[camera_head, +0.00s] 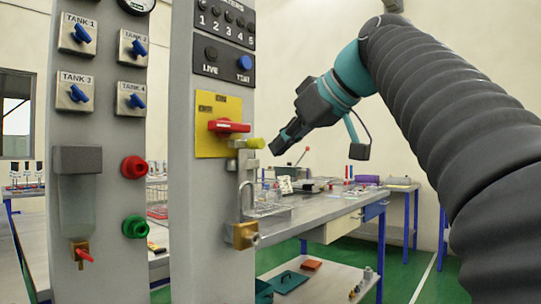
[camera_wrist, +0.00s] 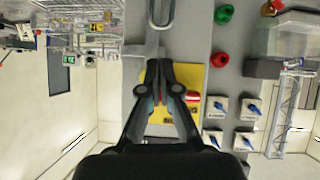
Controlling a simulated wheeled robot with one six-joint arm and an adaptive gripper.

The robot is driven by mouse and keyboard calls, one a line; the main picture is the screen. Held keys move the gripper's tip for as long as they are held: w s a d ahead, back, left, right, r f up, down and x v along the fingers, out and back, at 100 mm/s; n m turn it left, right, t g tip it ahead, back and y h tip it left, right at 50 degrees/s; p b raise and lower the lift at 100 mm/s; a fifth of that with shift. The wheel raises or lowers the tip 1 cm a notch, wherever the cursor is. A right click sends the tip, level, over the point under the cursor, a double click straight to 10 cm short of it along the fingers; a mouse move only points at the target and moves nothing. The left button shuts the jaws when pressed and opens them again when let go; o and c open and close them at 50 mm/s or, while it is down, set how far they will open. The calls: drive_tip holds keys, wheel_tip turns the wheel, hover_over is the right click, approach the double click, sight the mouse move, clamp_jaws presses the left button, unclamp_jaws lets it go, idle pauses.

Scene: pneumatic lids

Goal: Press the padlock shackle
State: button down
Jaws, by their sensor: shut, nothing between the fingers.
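The brass padlock (camera_head: 244,236) is on the front of the grey post, low down. Its silver shackle (camera_head: 241,200) rises above the body as a tall loop, near the metal hasp strip. In the wrist view, the picture is upside down and the shackle (camera_wrist: 151,14) shows as a rounded loop at the top edge; the padlock body is out of frame. My gripper (camera_head: 273,150) is shut and empty, up and to the right of the shackle in the head view. In the wrist view my gripper (camera_wrist: 160,66) has its tips together, pointing towards the hasp and shackle, apart from the loop.
A yellow plate (camera_head: 205,140) with a red rotary handle (camera_head: 229,126) sits above the hasp, with a yellow-green knob (camera_head: 255,143) beside it. A neighbouring post carries red (camera_head: 133,168) and green (camera_head: 135,227) buttons. A workbench (camera_head: 300,215) stands behind.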

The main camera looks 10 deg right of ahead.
drive_tip(key=b+x, duration=0.1)
drive_tip(key=x, duration=0.8)
drive_tip(key=shift+a, duration=0.1)
drive_tip(key=shift+f+b, duration=0.85)
drive_tip(key=shift+f, duration=0.3)
drive_tip(key=shift+r, duration=0.1)
drive_tip(key=p+v, duration=0.4)
drive_tip(key=v, duration=0.6)
